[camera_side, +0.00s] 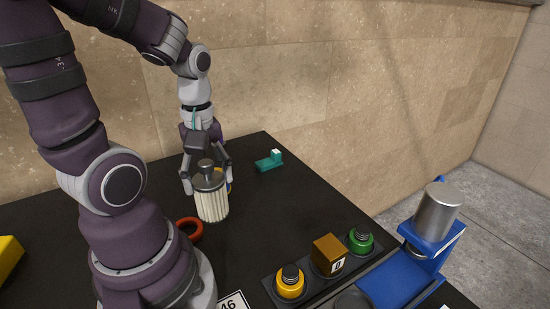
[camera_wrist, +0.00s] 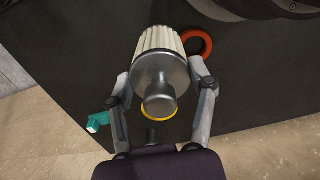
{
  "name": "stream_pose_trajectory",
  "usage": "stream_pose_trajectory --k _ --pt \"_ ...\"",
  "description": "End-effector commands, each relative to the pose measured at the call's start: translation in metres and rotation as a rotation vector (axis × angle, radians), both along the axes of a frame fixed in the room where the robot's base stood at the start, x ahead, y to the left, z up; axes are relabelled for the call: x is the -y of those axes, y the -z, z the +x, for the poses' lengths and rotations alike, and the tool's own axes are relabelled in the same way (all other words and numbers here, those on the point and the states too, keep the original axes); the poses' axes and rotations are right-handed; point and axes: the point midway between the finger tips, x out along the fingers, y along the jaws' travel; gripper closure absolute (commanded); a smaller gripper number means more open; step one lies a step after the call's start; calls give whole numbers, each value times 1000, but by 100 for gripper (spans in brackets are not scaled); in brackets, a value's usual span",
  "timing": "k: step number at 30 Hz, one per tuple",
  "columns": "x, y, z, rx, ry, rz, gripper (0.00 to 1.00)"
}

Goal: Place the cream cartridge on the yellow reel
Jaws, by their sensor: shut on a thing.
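The cream cartridge (camera_side: 212,203) is a ribbed cream cylinder with a grey metal cap and knob. It stands roughly upright between the fingers of my gripper (camera_side: 207,182), which is shut on it near the cap. The wrist view also shows the cartridge (camera_wrist: 157,42) between the fingertips (camera_wrist: 163,82). I cannot tell whether its base touches the table. A yellow round piece with a black threaded stud, seemingly the yellow reel (camera_side: 289,286), sits at the near left end of a dark rack, well to the right of my gripper. Nothing rests on its stud.
A brown cube (camera_side: 328,255) and a green round piece (camera_side: 361,241) share the rack. A blue stand (camera_side: 402,277) with a metal cylinder (camera_side: 438,212) is at right. A red ring (camera_side: 190,230) lies beside the cartridge. A teal block (camera_side: 268,163) is behind. A yellow rim (camera_wrist: 147,116) shows partly beyond the cartridge.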

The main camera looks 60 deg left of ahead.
Motion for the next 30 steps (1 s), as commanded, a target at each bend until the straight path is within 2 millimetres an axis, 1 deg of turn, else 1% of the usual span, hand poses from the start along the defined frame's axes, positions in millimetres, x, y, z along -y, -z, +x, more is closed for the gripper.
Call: stream_pose_trajectory --k 1,4,6,8,11,22,24,30 --pt "-9 -7 -12 7 -27 5 84" --pt "-18 -16 -35 7 -44 -2 84" --pt "-20 -20 -46 8 -48 -8 84" --pt "-22 -21 -48 7 -48 -13 84" --pt "-36 -19 -40 2 -44 -18 84" --pt "-119 -9 25 5 -44 -16 84" --pt "-131 -7 34 5 -43 -16 84" --pt "-147 -4 47 6 -42 -16 84"
